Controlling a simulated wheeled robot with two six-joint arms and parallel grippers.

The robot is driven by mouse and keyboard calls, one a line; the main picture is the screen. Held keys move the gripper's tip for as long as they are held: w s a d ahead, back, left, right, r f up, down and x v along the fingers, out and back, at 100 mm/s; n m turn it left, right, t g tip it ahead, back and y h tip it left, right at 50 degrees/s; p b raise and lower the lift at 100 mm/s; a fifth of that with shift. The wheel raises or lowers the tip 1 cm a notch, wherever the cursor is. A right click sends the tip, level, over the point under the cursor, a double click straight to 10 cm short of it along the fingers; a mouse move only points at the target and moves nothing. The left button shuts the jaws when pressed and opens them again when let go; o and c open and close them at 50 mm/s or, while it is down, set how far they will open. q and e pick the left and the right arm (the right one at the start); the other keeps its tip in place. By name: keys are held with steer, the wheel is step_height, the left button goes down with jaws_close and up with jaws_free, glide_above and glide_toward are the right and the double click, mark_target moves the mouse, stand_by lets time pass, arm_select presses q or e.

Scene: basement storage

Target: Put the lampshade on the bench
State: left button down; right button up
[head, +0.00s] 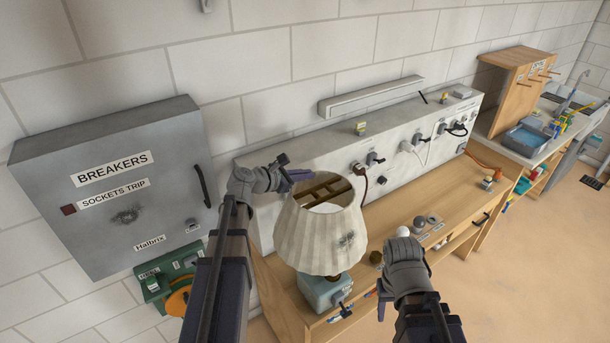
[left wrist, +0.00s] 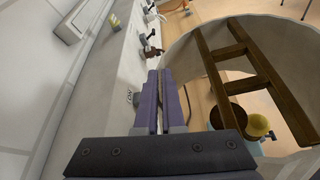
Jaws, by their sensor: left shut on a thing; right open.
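The cream pleated lampshade (head: 318,238) is upright with a dark patch on its side, over the front left end of the wooden bench (head: 452,190). A wooden cross-frame shows inside its open top, also in the left wrist view (left wrist: 285,50). My left gripper (head: 298,175) is shut on the shade's top rim; its fingers (left wrist: 166,100) show at the rim in the left wrist view. A blue-grey box (head: 322,292) is below the shade; I cannot tell whether they touch. My right gripper (head: 383,301) is open and empty, right of the shade near the bench's front edge.
A grey breaker cabinet (head: 120,190) hangs at left above a green box (head: 152,287). A pale panel with plugs and switches (head: 400,135) stands behind the bench. Small items, including a grey round one (head: 420,221), lie right of the shade. Bare bench top is further right.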

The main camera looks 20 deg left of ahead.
arm_select(q)
steer(key=shift+r+p, duration=3.25)
steer(key=shift+r, duration=0.3)
steer(key=shift+f, duration=0.1)
